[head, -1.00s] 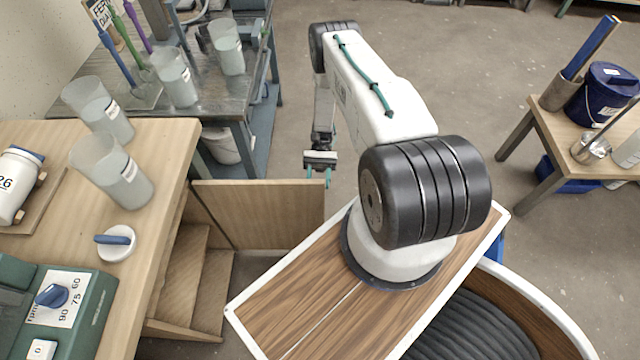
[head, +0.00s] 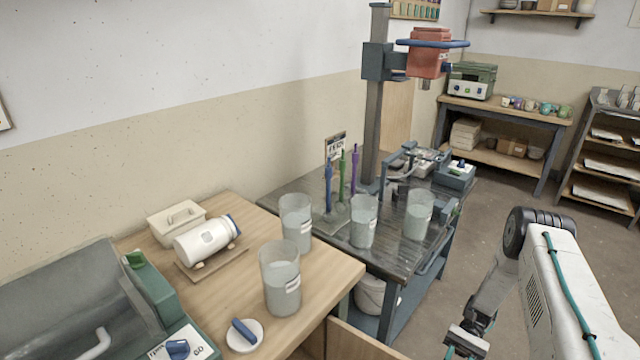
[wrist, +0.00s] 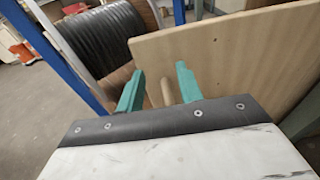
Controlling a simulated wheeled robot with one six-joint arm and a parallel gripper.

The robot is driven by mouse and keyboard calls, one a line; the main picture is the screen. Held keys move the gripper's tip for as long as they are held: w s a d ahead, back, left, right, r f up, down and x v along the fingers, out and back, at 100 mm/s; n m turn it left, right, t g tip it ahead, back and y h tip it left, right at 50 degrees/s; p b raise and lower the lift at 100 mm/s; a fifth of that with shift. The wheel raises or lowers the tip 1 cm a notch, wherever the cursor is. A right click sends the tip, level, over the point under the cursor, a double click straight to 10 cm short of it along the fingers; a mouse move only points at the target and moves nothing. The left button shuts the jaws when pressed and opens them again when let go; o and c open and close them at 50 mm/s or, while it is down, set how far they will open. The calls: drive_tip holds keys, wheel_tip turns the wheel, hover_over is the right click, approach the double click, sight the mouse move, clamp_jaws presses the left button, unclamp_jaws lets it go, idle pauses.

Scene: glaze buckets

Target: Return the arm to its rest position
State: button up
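My arm (head: 560,290) stands at the right of the head view, with its elbow high and its forearm hanging down. My gripper (head: 465,345) is low at the bottom edge of the head view, off the front of the benches. In the wrist view its two teal fingers (wrist: 158,90) stand apart with nothing held between them. Behind the fingers are a wooden panel (wrist: 225,60) and a small rounded wooden piece; I cannot tell how far off they are.
Clear buckets (head: 281,285) stand on the wooden bench (head: 335,268) and the metal table (head: 300,192). A jar mill (head: 207,240) and a white lid with a blue handle (head: 244,336) are on the bench. A mixer stand (head: 374,110) rises behind. Floor (head: 500,215) is open beyond the table.

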drive_tip(key=w+a+r+n+t+h, duration=0.1)
drive_tip(key=w+r+h, duration=0.15)
drive_tip(key=r, duration=0.75)
drive_tip(key=w+r+n+t+h, duration=0.15)
drive_tip(key=w+r, duration=0.25)
drive_tip(key=r, duration=0.6)
drive_tip(key=s+a+r+n+t+h, duration=0.1)
drive_tip(key=a+r+h, duration=0.1)
drive_tip(key=r, duration=0.6)
drive_tip(key=s+a+r+n+t+h, duration=0.1)
drive_tip(key=a+r+h, duration=0.15)
drive_tip(key=r, duration=0.65)
drive_tip(key=s+a+r+n+t+h, duration=0.2)
drive_tip(key=s+a+r+t, duration=0.25)
drive_tip(key=s+r, duration=0.7)
drive_tip(key=s+a+r+n+t+h, duration=0.1)
drive_tip(key=s+a+r+n+t, duration=0.1)
drive_tip(key=s, duration=0.8)
drive_tip(key=shift+s+a+r+t, duration=0.35)
drive_tip(key=shift+a+t, duration=0.3)
drive_tip(key=shift+t, duration=0.55)
drive_tip(key=shift+f, duration=0.1)
